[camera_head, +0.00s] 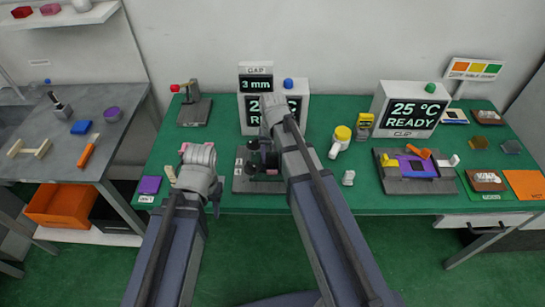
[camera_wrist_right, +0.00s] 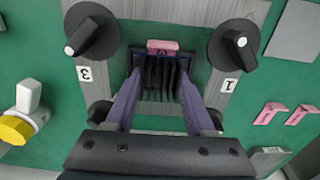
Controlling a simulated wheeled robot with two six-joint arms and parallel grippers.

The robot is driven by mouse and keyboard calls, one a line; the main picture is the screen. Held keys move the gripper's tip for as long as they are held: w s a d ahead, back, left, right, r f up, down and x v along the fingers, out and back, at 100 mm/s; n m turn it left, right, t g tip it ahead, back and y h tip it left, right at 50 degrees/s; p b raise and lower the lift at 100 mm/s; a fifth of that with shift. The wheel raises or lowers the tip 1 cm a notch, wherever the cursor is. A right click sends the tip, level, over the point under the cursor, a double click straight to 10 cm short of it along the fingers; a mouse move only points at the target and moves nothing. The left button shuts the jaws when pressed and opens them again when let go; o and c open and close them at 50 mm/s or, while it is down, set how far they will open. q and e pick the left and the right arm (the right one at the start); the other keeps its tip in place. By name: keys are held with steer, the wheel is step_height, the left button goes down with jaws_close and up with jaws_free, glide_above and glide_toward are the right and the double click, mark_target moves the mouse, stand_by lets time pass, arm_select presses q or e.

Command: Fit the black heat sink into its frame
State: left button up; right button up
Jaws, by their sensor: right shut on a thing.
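The black finned heat sink (camera_wrist_right: 165,78) is between the fingers of my right gripper (camera_wrist_right: 160,88) in the right wrist view. In the head view my right arm hides most of the frame (camera_head: 240,184). My left gripper (camera_head: 194,170) is left of the frame, and its jaws are unclear.
Two pink brackets (camera_wrist_right: 285,113) lie beside the frame. A yellow-capped bottle (camera_head: 341,140) and a small white piece (camera_head: 348,178) stand to its right. A second fixture with a purple part (camera_head: 415,166) is further right. A lever stand (camera_head: 194,108) is at the back left.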

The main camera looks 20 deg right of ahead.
steer(key=shift+f, duration=0.3)
steer(key=o, duration=1.3)
steer(key=shift+o, duration=0.2)
step_height(320, 180, up, 8)
steer(key=p, duration=0.7)
steer(key=shift+f, duration=0.1)
steer(key=s+a+n+h, duration=0.1)
steer(key=s+a+n, duration=0.6)
steer(key=s+a, duration=0.3)
steer(key=s, duration=0.4)
steer(key=shift+s+a, duration=0.15)
steer(key=shift+a, duration=0.1)
